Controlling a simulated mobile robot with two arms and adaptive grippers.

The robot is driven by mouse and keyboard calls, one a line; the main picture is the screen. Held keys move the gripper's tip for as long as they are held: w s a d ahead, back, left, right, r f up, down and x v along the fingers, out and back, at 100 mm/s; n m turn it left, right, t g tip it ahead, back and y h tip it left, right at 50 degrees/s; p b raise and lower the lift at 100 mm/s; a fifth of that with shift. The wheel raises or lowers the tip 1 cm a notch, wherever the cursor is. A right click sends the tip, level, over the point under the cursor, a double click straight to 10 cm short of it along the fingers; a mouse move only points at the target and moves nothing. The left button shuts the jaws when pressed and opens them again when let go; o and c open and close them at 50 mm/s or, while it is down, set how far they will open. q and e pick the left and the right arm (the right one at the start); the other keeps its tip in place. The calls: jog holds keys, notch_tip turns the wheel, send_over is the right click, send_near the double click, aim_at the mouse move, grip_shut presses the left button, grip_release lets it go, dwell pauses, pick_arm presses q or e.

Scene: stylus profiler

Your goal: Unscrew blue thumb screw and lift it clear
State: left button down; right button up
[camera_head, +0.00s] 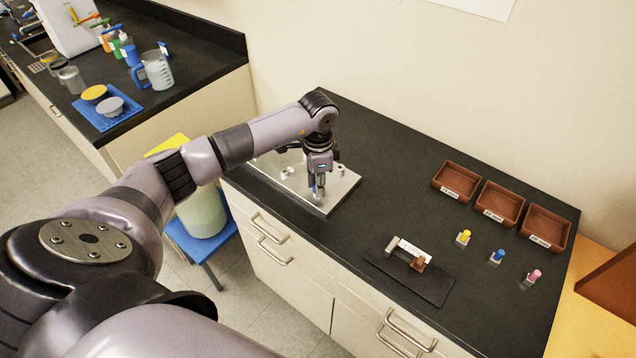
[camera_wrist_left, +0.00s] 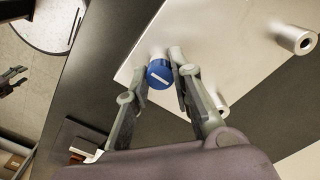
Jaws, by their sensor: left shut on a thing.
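The blue thumb screw (camera_wrist_left: 159,75) shows in the left wrist view with a pale slot across its round top. It is at the edge of a silver metal plate (camera_wrist_left: 207,30). My left gripper (camera_wrist_left: 166,62) is shut on the screw, one finger on each side. I cannot tell whether the screw is still seated in the plate. My right gripper is not identifiable in the head view.
Yellow (camera_head: 463,238), blue (camera_head: 497,256) and pink (camera_head: 533,276) topped pieces stand on the right of the black counter. Three brown trays (camera_head: 499,204) line the back. A dark mat (camera_head: 408,273) with a small fixture lies at the front. Counter between them is clear.

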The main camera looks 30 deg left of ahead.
pick_arm(q)
jog(key=shift+r, duration=0.15)
jog(key=shift+r+p, duration=0.3)
jog(key=shift+p, duration=0.1)
jog(key=shift+r, duration=0.15)
jog(key=shift+r+p, duration=1.6)
jog(key=shift+r, duration=0.15)
notch_tip(320, 180, up, 5)
jog(key=p, duration=0.4)
